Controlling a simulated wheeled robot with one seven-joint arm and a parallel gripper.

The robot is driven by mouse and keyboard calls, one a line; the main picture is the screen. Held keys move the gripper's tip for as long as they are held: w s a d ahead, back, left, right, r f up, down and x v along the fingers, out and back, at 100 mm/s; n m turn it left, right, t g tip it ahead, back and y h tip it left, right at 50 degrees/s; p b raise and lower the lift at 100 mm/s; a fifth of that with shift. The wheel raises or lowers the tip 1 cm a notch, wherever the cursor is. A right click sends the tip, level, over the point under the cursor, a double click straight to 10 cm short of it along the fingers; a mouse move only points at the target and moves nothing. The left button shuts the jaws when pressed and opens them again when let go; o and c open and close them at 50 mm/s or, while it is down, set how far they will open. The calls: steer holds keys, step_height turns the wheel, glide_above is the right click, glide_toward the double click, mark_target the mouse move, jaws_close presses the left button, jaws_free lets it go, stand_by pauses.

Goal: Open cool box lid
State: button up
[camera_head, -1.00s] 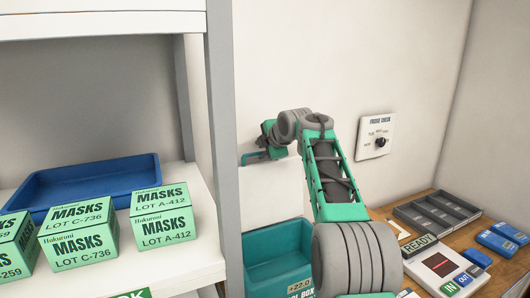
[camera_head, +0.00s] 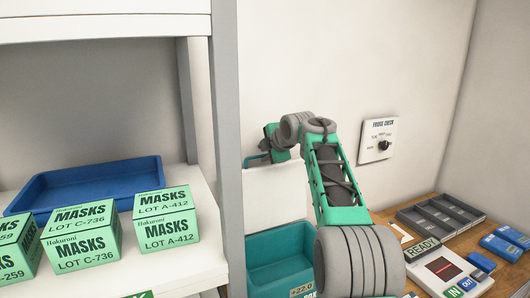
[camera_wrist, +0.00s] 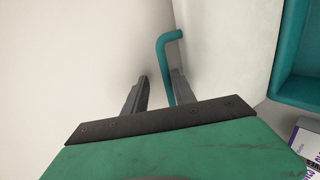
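The teal cool box (camera_head: 283,238) stands low in the middle of the head view, its inside open to view. Its white lid (camera_head: 272,197) stands raised, about upright, at the back of the box. It also shows in the wrist view (camera_wrist: 228,45). The teal lid handle (camera_wrist: 164,55) is a bent bar beside the lid. My gripper (camera_wrist: 160,75) has its two fingers apart, with the bar running between them, nearer the right finger. I see a gap on the left side. In the head view my gripper (camera_head: 258,159) is at the lid's upper left, small and partly hidden.
A shelf post (camera_head: 228,150) stands close left of the box. Mask cartons (camera_head: 80,238) and a blue tray (camera_head: 90,183) sit on the shelf. A wall dial panel (camera_head: 378,139) is right of my arm. A wooden counter (camera_head: 400,220) at right holds a grey tray (camera_head: 440,215) and devices.

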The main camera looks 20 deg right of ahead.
steer(key=a+b+v, duration=0.1)
steer(key=b+v, duration=0.1)
steer(key=v, duration=0.5)
steer(key=shift+s+d+r+b, duration=0.2)
steer(key=shift+s+d+b, duration=0.15)
steer(key=shift+d, duration=0.2)
